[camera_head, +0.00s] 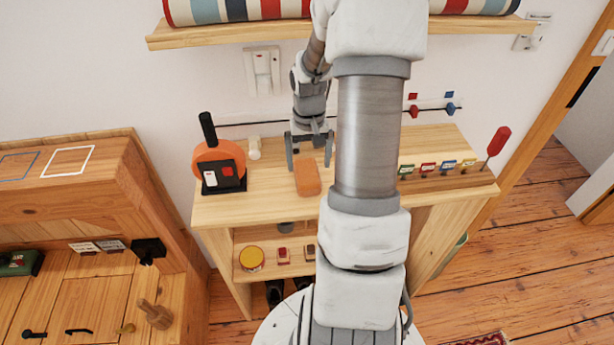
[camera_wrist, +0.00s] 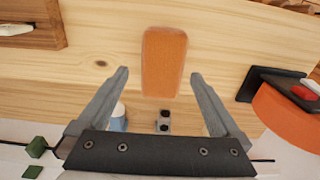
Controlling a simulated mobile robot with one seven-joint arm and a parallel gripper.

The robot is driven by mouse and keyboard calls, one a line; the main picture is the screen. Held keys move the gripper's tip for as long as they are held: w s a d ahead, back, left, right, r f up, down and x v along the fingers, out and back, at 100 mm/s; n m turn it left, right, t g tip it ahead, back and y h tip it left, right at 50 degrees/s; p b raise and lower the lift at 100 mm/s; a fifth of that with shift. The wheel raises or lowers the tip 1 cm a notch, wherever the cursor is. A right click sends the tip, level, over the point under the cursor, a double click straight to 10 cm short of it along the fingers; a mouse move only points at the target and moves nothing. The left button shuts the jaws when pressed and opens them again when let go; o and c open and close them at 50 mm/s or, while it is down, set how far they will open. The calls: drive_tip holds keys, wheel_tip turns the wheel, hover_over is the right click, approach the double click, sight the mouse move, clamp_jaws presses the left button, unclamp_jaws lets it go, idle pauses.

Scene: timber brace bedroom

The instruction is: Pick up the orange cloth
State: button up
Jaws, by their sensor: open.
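The orange cloth (camera_head: 307,177) is a small folded orange block lying flat on the light wooden table top (camera_head: 262,205). In the wrist view the cloth (camera_wrist: 164,61) lies in the upper middle, beyond the fingertips and between their lines. My gripper (camera_head: 309,150) is just behind the cloth in the head view, above the table. In the wrist view my gripper (camera_wrist: 157,77) is open and empty, with a finger on each side. Its fingers look apart from the cloth. My arm hides part of the table to the right of the cloth.
An orange and black device (camera_head: 222,168) stands left of the cloth. Several small coloured blocks (camera_head: 428,168) and a red-handled tool (camera_head: 498,140) are at the right. A striped roll (camera_head: 237,10) lies on the shelf (camera_head: 200,36) above. The table top in front of the cloth is clear.

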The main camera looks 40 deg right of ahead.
sight(307, 171)
drive_tip(key=f, duration=0.4)
drive_tip(key=shift+w+a+f, duration=0.1)
drive_tip(key=shift+w+f, duration=0.15)
drive_tip(key=shift+f, duration=0.05)
